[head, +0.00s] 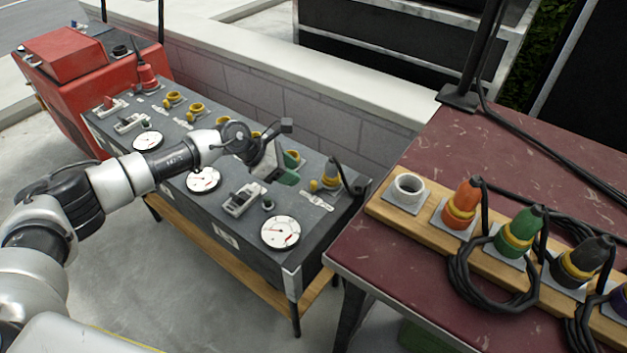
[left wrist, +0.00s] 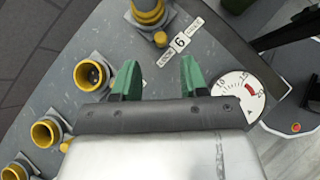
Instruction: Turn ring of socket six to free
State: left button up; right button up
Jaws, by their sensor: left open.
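Socket six (head: 330,180) is at the right end of the grey panel (head: 225,207), with a yellow ring and a dark plug with a cable standing in it. In the left wrist view its yellow ring (left wrist: 148,14) shows at the top edge, cut off by the frame. The label with the number 6 (left wrist: 180,42) lies beside it, next to a small yellow-tipped knob (left wrist: 160,38). My left gripper (head: 289,168) hangs over the panel, left of socket six and apart from it. Its green fingers (left wrist: 159,80) are open with nothing between them. The ring's exact setting cannot be read.
Several empty yellow-ringed sockets (left wrist: 92,74) run along the panel. White gauges (head: 281,232) and breakers (head: 243,198) sit along its front. A red table (head: 400,250) at right carries a wooden rail with coloured plugs (head: 461,204) and coiled cables. A low wall (head: 270,95) stands behind.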

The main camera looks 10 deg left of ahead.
aim_at(312, 182)
pick_arm(q)
jog(key=x, duration=0.7)
jog(key=shift+d+b, duration=0.1)
jog(key=shift+b, duration=0.2)
jog(key=shift+r, duration=0.1)
pick_arm(e)
jog(key=shift+w+r, duration=0.6)
jog(key=shift+w, duration=0.3)
pick_arm(q)
grip_shut()
pick_arm(e)
jog(key=shift+s, duration=0.1)
